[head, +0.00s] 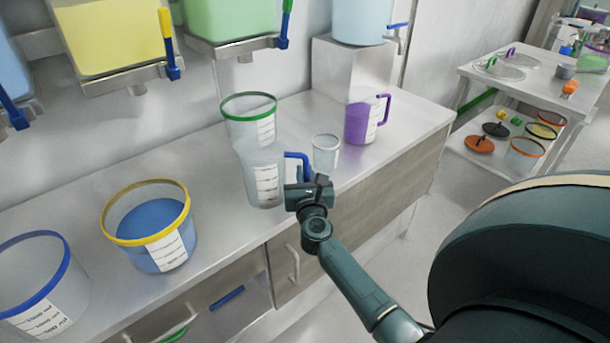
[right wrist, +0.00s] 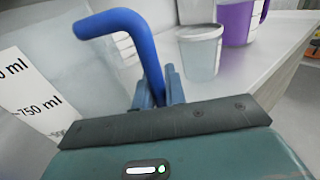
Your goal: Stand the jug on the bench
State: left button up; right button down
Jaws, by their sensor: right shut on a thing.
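The clear jug (head: 262,178) with a blue handle and a white scale label is upright at the front of the steel bench (head: 75,185). My right gripper (head: 303,183) is shut on the blue handle. In the right wrist view the handle (right wrist: 150,60) rises between the fingers (right wrist: 160,92), and the jug's label (right wrist: 32,95) shows at the left. The jug's base appears at bench level, but I cannot tell whether it touches. My left gripper is not in view.
A green-rimmed bucket (head: 249,122) stands right behind the jug, a small clear beaker (head: 325,153) and a purple-handled jug (head: 361,120) to its right. A yellow-rimmed bucket (head: 150,228) and a blue-rimmed bucket (head: 40,285) stand left. Bare bench lies between the yellow-rimmed bucket and the jug.

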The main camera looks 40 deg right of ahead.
jog(key=shift+f, duration=0.2)
jog(key=c, duration=1.5)
grip_release()
jog(key=shift+r, duration=0.1)
jog(key=shift+o, duration=0.2)
jog(key=shift+r, duration=0.25)
jog(key=v, duration=1.1)
jog(key=s+a+f+n+t+y, duration=0.1)
jog(key=s+a+n+y, duration=0.2)
jog(key=a+n+y, duration=0.7)
jog(key=s+a+n+t+y, duration=0.15)
jog(key=a+n, duration=0.25)
jog(key=n, duration=1.2)
jog(key=s+a+f+n+g, duration=0.2)
jog(key=s+f+n+g, duration=0.1)
jog(key=n, duration=0.6)
jog(key=s+a+f+n+g+y, duration=0.1)
jog(key=s+a+f+n+g, duration=0.2)
jog(key=s+n, duration=0.4)
notch_tip(320, 180, down, 3)
jog(key=n+g, duration=0.1)
jog(key=n, duration=0.2)
jog(key=shift+s+a+b, duration=0.3)
jog(key=shift+s+b, duration=0.05)
